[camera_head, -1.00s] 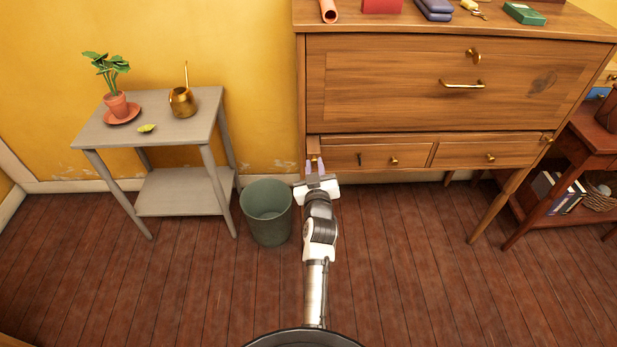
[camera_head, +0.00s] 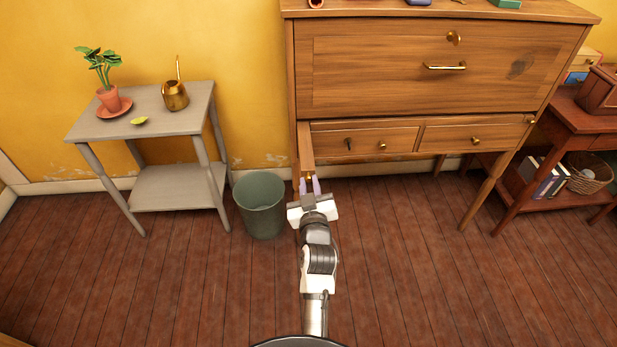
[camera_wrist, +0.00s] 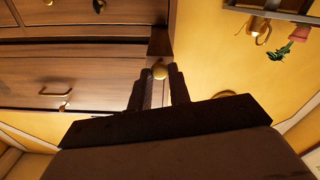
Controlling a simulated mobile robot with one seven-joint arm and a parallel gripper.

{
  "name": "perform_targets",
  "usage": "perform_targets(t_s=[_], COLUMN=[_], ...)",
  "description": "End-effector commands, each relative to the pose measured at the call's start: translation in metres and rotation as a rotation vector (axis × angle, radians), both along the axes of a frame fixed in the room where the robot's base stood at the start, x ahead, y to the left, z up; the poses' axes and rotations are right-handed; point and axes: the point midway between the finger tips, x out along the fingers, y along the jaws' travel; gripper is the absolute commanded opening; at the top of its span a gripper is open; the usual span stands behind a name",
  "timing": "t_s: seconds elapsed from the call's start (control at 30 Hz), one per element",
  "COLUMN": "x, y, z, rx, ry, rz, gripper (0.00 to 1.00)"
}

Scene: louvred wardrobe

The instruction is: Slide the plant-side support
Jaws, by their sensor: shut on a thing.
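The plant-side support (camera_head: 306,146) is a narrow wooden slide at the left end of the drawer row of the wooden desk (camera_head: 430,70). It sticks out from the desk front toward me. My gripper (camera_head: 309,184) is shut on the small brass knob at the support's front end. In the wrist view, the knob (camera_wrist: 160,71) sits between the two dark fingers of my gripper (camera_wrist: 159,88), with the support's end (camera_wrist: 160,42) behind it. The fingers hide part of the knob in the head view.
A grey side table (camera_head: 148,120) with a potted plant (camera_head: 106,88) and a brass watering can (camera_head: 175,95) stands left. A green bin (camera_head: 260,205) is close left of my gripper. A reddish shelf table (camera_head: 567,130) stands right. The floor in front is clear.

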Motion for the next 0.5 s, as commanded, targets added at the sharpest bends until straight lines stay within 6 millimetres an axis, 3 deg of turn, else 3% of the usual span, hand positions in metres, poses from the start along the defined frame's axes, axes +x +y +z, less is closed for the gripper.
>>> perform_targets(t_s=[0.5], x=[-0.0102], y=[0.0000], z=[-0.0007], rx=[0.000], ry=[0.001], rz=[0.000], gripper=[0.00])
